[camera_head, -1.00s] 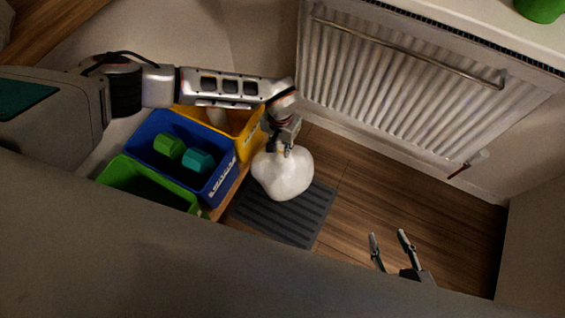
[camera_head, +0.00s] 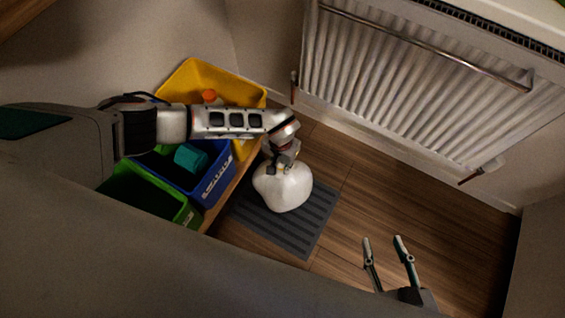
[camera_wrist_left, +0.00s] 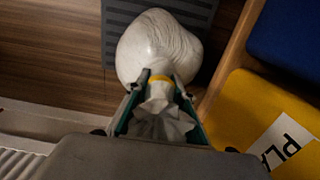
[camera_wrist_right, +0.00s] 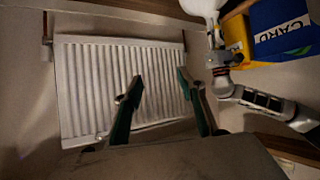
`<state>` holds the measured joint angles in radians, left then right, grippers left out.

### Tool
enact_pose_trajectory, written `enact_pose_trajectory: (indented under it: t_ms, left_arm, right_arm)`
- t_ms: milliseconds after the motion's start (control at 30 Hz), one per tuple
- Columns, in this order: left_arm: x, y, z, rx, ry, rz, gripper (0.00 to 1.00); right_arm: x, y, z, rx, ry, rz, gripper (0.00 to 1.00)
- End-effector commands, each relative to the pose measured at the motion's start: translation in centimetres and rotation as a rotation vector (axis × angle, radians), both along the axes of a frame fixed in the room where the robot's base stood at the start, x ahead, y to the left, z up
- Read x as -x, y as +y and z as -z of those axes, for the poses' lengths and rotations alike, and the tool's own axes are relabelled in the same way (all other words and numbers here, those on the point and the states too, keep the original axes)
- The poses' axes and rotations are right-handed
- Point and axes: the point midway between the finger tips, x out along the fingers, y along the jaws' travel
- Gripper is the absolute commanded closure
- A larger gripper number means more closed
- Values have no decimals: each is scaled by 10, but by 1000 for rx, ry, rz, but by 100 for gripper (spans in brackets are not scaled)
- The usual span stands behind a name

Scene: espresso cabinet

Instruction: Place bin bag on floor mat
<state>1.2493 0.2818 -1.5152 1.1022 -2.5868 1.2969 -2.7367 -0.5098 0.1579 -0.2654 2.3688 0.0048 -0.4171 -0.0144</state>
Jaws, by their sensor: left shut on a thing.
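A white bin bag (camera_head: 284,187) hangs below my left gripper (camera_head: 283,164), over the far part of the dark grey ribbed floor mat (camera_head: 290,232). I cannot tell whether the bag touches the mat. In the left wrist view, my left gripper (camera_wrist_left: 158,92) is shut on the bag's gathered neck, by a yellow tie, with the round bag (camera_wrist_left: 158,45) beyond the fingertips and the mat (camera_wrist_left: 190,10) behind it. My right gripper (camera_head: 384,242) is open and empty, to the right of the mat; its spread fingers also show in the right wrist view (camera_wrist_right: 158,85).
A yellow bin (camera_head: 200,75), a blue bin (camera_head: 222,172) and a green bin (camera_head: 150,190) stand left of the mat on a wooden board. A white radiator (camera_head: 420,90) is on the wall at the back right. Wooden floor (camera_head: 390,200) right of the mat is clear.

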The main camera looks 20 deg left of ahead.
Motion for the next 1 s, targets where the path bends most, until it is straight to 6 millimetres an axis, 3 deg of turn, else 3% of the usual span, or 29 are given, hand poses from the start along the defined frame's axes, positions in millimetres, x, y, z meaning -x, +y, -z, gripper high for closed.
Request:
enact_pose_trajectory:
  t_ms: [167,467,500,533,867,1000]
  left_arm:
    - [-4,-2,1,4,-8,2,100]
    - [-3,-2,5,3,-6,1,100]
    - [-2,-1,5,1,-5,1,66]
    - [-2,-1,5,1,-5,1,60]
    - [-2,-1,5,1,-4,1,60]
    - [-5,0,-7,1,-9,1,60]
  right_arm:
    - [-12,7,-15,-26,-36,3,60]
    - [-9,6,-9,-25,-23,8,60]
    - [-9,6,-10,-25,-24,8,60]
    - [-9,6,-10,-25,-24,8,60]
    - [-8,5,-9,-22,-24,5,60]
    - [-11,4,-16,-14,-37,1,60]
